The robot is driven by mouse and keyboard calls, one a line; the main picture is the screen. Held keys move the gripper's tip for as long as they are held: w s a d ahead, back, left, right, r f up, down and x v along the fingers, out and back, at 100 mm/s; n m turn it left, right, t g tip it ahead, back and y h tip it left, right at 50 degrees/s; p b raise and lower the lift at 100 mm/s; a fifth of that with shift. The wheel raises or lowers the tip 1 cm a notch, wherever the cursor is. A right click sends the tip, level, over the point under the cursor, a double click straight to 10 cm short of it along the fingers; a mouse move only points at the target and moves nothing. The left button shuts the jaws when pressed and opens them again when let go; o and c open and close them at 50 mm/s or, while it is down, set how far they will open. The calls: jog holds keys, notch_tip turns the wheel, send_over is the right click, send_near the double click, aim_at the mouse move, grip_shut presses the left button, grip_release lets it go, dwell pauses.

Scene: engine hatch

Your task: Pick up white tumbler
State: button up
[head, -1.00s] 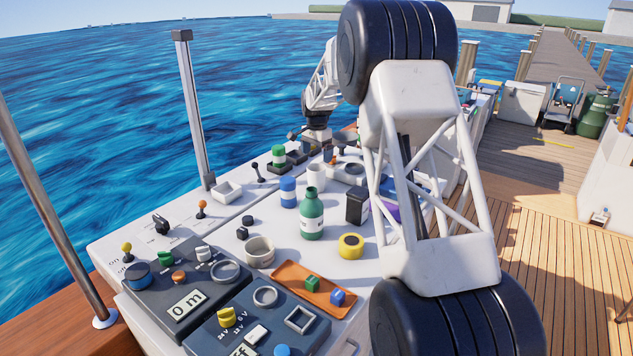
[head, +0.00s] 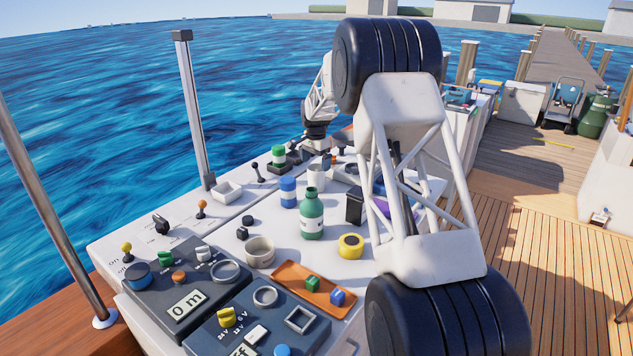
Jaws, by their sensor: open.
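The white tumbler (head: 316,175) stands upright on the white hatch top, just behind the green bottle (head: 312,217) and to the right of the blue-banded jar (head: 287,192). My gripper (head: 327,161) is open and small in the head view, at the far end of my arm. It is low, at about the tumbler's rim. Its fingers partly overlap nearby things, so I cannot tell whether they touch the tumbler.
A black container (head: 355,207) and a yellow tape roll (head: 351,245) stand to the right. A green-capped jar (head: 278,156) is behind left. My arm hides the hatch's right side.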

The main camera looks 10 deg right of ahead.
aim_at(316, 173)
jog(key=shift+f, duration=0.2)
jog(key=shift+d+f, duration=0.1)
jog(key=shift+f, duration=2.4)
jog(key=c, duration=1)
jog(key=shift+r, duration=0.3)
jog(key=shift+s+r, duration=0.75)
jog(key=shift+s, duration=1.85)
jog(key=shift+s+r, duration=0.7)
jog(key=shift+s, duration=1.9)
jog(key=shift+s+r, duration=0.75)
jog(key=shift+s, duration=1.85)
jog(key=shift+s, duration=0.2)
